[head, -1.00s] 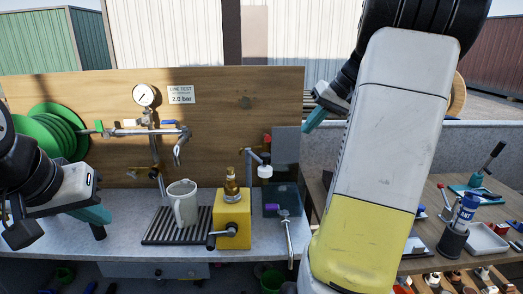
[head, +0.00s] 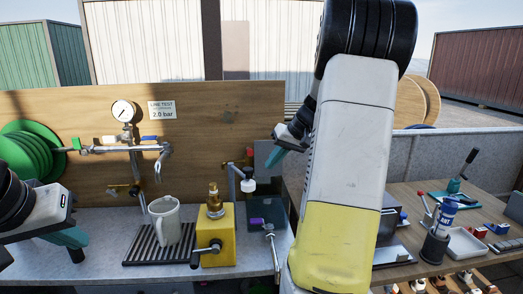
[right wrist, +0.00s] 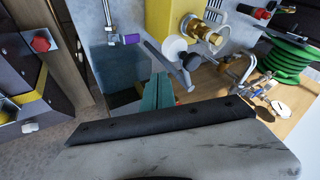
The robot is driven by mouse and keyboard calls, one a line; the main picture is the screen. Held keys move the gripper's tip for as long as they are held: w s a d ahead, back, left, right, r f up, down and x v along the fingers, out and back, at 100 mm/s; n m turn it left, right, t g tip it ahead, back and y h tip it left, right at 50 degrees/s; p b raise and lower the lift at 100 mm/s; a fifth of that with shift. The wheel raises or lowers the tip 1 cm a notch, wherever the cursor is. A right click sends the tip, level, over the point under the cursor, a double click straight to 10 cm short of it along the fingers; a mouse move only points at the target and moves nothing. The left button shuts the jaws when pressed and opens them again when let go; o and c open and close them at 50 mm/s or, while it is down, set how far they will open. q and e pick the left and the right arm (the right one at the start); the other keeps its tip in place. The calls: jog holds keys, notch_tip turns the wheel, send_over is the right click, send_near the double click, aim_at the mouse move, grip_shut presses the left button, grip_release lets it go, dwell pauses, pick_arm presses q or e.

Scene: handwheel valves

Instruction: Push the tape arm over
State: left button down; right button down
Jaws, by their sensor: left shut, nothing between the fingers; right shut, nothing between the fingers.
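The tape arm looks to be the grey swing arm (head: 236,172) on the bench behind the yellow box, with a white roll (head: 248,186) at its end. The white roll (right wrist: 174,48) and grey arm (right wrist: 189,66) also show in the right wrist view, just beyond the fingertips. My right gripper (head: 278,162) is shut and empty, up and to the right of the roll; its teal fingers (right wrist: 157,92) are together. They look apart from the roll in the head view. My left gripper (head: 72,238) is shut and empty at the left, over the bench.
A yellow box (head: 226,238) with a brass fitting and a black crank stands in front of the arm. A mug (head: 164,222) stands on a slatted tray. A purple-handled tap (head: 268,230) is below the right gripper. A wooden backboard (head: 60,108) closes the rear.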

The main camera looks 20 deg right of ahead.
jog(key=shift+w+a+f, duration=0.1)
jog(key=shift+w+a, duration=0.05)
jog(key=shift+a, duration=0.8)
jog(key=shift+w+a+f, duration=0.1)
jog(key=shift+a, duration=0.85)
jog(key=shift+a, duration=0.1)
